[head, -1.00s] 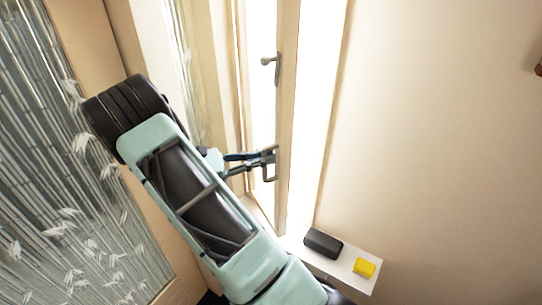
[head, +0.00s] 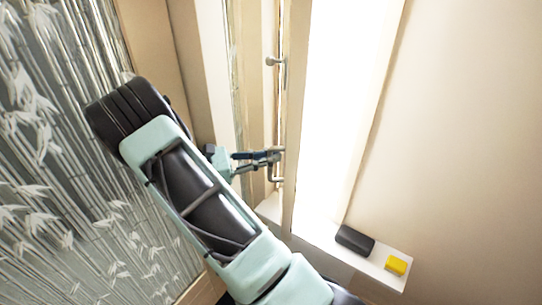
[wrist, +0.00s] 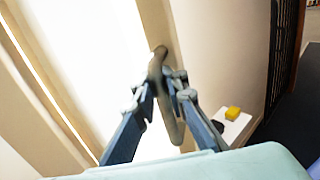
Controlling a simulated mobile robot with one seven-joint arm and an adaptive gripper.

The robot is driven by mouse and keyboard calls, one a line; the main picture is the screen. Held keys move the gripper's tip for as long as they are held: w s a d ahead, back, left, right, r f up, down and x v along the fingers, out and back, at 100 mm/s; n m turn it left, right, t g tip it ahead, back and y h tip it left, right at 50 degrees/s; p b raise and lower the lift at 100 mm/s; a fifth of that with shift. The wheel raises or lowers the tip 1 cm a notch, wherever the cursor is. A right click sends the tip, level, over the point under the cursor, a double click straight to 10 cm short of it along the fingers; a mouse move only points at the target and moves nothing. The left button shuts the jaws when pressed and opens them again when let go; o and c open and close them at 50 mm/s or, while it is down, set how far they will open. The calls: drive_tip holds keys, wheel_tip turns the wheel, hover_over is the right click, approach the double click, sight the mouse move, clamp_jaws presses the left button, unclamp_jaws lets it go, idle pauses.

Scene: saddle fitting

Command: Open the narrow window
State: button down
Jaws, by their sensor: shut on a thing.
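The narrow window's sash (head: 297,110) stands swung out from its frame, seen nearly edge-on in the head view. A wide bright gap shows to its right. A grey lower handle (head: 277,181) is on the sash, and an upper handle (head: 274,61) sits above it. My gripper (head: 279,155) is shut on the lower handle. In the wrist view my gripper's fingers (wrist: 169,82) close around the upper part of this bar-shaped handle (wrist: 176,125), whose lower end hangs free. My arm hides part of the frame's lower left.
A white ledge (head: 336,255) below the opening bears a black case (head: 355,240) and a yellow block (head: 396,265). A bamboo-patterned glass panel (head: 50,170) is at the left. A plain beige wall (head: 470,120) stands at the right.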

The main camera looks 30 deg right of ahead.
drive_tip(key=shift+w+a, duration=0.35)
drive_tip(key=shift+a, duration=0.1)
idle(0.3)
drive_tip(key=c, duration=2)
unclamp_jaws()
drive_tip(key=shift+r, duration=0.1)
wheel_tip(320, 180, up, 10)
drive_tip(key=shift+f, duration=0.1)
